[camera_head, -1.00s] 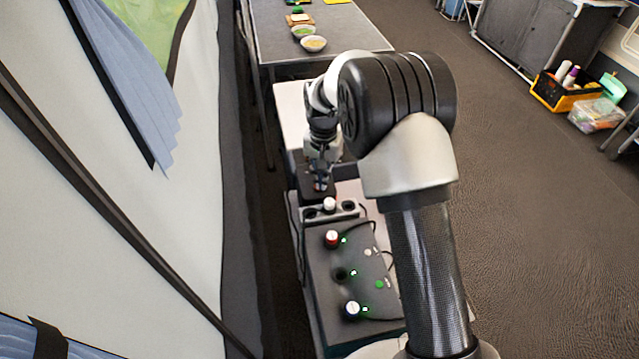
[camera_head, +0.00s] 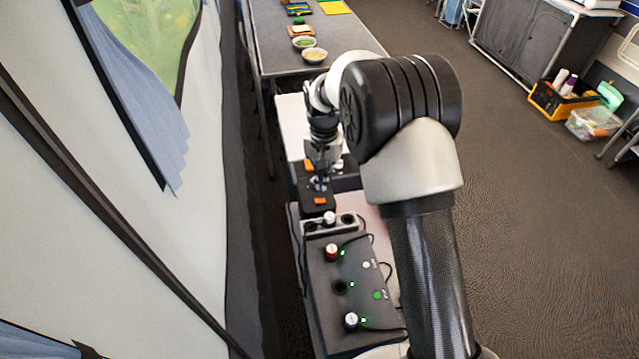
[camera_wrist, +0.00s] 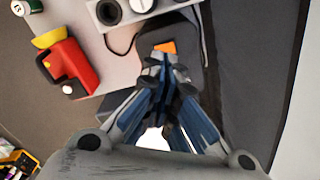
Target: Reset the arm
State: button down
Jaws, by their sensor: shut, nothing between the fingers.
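My gripper (camera_head: 320,181) hangs at the end of my arm, pointing down over a black block-like item with an orange patch (camera_head: 319,200). In the wrist view my gripper (camera_wrist: 163,58) has its fingers together with nothing between them. The orange patch (camera_wrist: 166,46) shows just beyond the fingertips there. I cannot tell whether the fingertips touch the black item. My thick black and grey arm joint covers part of the bench in the head view.
A red and yellow tool (camera_wrist: 70,65) lies on the bench. Bowls (camera_head: 314,55) stand on the far table (camera_head: 345,40). A tent wall (camera_head: 150,250) closes off the left.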

jog(key=s+d+r+n+t, duration=0.1)
jog(key=s+d+r, duration=0.3)
jog(key=s+r, duration=0.45)
jog(key=s+d+r+n+t, duration=0.1)
jog(key=s+d+r, duration=0.3)
jog(key=r, duration=0.7)
jog(key=s+d+r+n+t, duration=0.1)
jog(key=s+d, duration=0.1)
jog(key=s, duration=0.8)
jog(key=s+d+r+t, duration=0.1)
jog(key=s, duration=1)
jog(key=shift+s+d+n+t, duration=0.15)
jog(key=shift+d+n+t, duration=0.15)
jog(key=shift+d+n, duration=0.1)
